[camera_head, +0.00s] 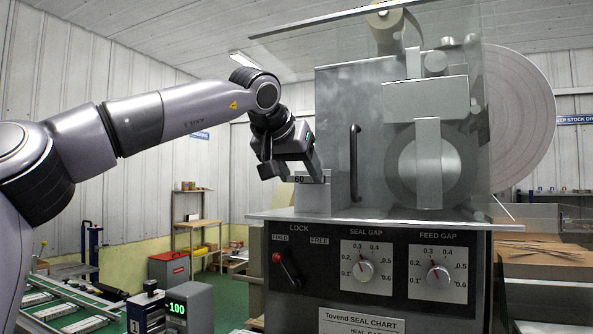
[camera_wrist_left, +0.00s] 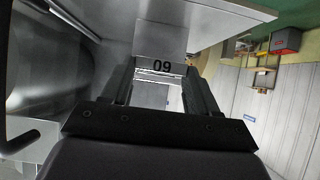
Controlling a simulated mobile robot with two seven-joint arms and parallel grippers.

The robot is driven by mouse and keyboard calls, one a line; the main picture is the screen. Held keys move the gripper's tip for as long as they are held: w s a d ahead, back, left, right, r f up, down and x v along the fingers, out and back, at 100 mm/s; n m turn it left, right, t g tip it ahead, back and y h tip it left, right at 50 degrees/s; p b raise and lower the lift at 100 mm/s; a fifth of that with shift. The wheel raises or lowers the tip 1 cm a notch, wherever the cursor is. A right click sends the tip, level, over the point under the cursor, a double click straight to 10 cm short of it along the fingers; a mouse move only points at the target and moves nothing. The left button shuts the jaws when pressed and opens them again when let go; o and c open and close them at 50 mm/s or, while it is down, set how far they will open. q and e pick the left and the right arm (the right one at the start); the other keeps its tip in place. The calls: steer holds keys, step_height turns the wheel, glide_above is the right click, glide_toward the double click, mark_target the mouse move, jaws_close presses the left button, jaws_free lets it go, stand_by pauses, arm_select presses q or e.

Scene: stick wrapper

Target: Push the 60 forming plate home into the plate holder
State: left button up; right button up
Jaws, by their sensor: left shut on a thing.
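The forming plate marked 60 (camera_head: 300,180) is at the left end of the machine's top in the head view. The wrist view shows the plate (camera_wrist_left: 161,66) with its number upside down, between my finger ends. My left gripper (camera_head: 305,172) is shut on it, reaching in from the left; its two fingers also show in the wrist view (camera_wrist_left: 162,82). A pale block (camera_head: 316,203), which looks like the plate holder, stands on the machine top directly below the plate. How deep the plate sits in it is hidden. My right gripper is not in view.
A clear guard with a dark handle (camera_head: 354,163) stands just right of the gripper. The machine's front panel (camera_head: 400,268) has a red-tipped lock lever (camera_head: 278,257) and two dials.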

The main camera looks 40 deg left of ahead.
arm_select(q)
steer(key=shift+w, duration=0.2)
steer(key=o, duration=1.2)
steer(key=shift+o, duration=0.2)
steer(key=v, duration=0.7)
steer(key=shift+r, duration=0.1)
steer(key=shift+s, duration=0.1)
